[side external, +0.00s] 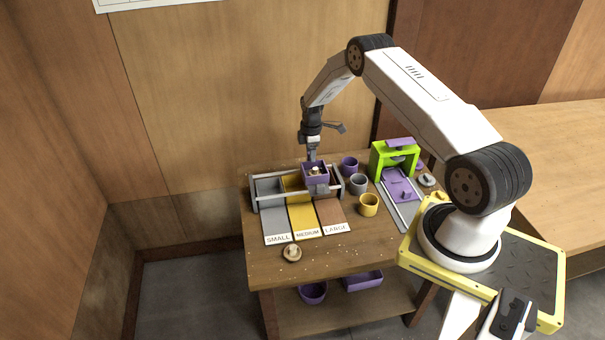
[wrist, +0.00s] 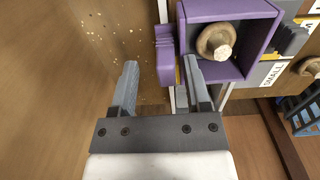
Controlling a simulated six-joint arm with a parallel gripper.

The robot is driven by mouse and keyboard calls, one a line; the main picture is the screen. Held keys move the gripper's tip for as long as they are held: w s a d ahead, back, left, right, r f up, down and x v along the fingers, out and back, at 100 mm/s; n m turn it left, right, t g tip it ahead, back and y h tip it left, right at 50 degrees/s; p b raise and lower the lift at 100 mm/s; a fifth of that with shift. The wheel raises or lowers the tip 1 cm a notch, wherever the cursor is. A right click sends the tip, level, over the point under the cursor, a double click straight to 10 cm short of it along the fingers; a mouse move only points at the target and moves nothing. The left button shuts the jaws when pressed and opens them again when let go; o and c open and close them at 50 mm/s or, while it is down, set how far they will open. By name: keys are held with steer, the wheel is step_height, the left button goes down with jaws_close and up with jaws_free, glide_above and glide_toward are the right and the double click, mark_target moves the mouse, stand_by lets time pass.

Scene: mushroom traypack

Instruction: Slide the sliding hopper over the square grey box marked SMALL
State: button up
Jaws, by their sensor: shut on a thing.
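The sliding hopper (side external: 316,172) is a purple open box on rails, with a brown mushroom (wrist: 216,43) inside. In the side view it stands near the right end of the rails, right of the yellow box (side external: 294,183), and hides what is under it. The square grey box (side external: 270,187) is at the left end, behind the SMALL label (side external: 278,239), and looks uncovered. One finger lies between the tab and the hopper wall. The exact contact is hard to see.
Small purple, grey and yellow cups (side external: 368,205) stand right of the rails. A green frame with a purple slide (side external: 400,184) is further right. A loose mushroom (side external: 292,253) lies on the table (side external: 340,260) in front. The rails left of the hopper look clear.

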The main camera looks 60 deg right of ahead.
steer(key=shift+w+a+f, duration=0.3)
steer(key=shift+w+a, duration=1.3)
steer(key=shift+a, duration=0.2)
steer(key=shift+w+a+f, duration=0.3)
steer(key=shift+w+a, duration=1.3)
steer(key=shift+a, duration=0.15)
steer(key=shift+w+a+f, duration=0.3)
steer(key=shift+w+a, duration=1.3)
steer(key=shift+a, duration=0.2)
steer(key=shift+c, duration=0.2)
steer(key=o, duration=0.9)
steer(key=shift+a, duration=0.1)
steer(key=shift+w+a, duration=0.1)
steer(key=shift+a+r, duration=0.1)
steer(key=shift+w+d+r, duration=0.1)
steer(key=shift+r, duration=1.1)
steer(key=shift+d+r, duration=0.1)
steer(key=shift+r, duration=1.05)
